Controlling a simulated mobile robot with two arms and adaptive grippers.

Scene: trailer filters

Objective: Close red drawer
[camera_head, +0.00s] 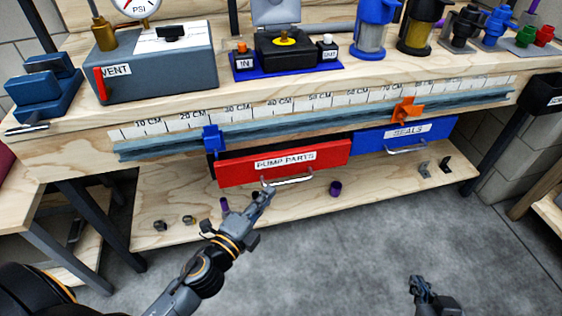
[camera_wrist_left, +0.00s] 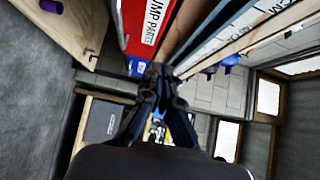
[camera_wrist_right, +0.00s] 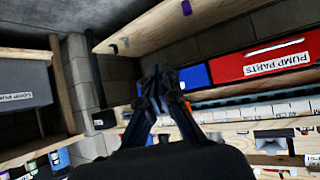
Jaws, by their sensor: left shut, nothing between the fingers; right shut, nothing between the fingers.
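The red drawer (camera_head: 284,163), labelled PUMP PARTS, hangs under the workbench top in the head view. Its front stands out from the bench edge, and a dark side shows at its left end. A silver bar handle (camera_head: 288,181) is on its lower edge. My left gripper (camera_head: 264,194) is shut and empty, just below and in front of the handle; I cannot tell whether it touches. The drawer also shows in the left wrist view (camera_wrist_left: 136,20) and the right wrist view (camera_wrist_right: 262,62). My right gripper (camera_head: 420,284) is shut and empty, low at the right over the floor.
A blue SEALS drawer (camera_head: 405,135) sits right of the red one. A blue clamp (camera_head: 213,138) and an orange clamp (camera_head: 405,111) are on the bench rail. The lower shelf (camera_head: 300,208) holds small loose parts. The floor (camera_head: 340,265) in front is clear.

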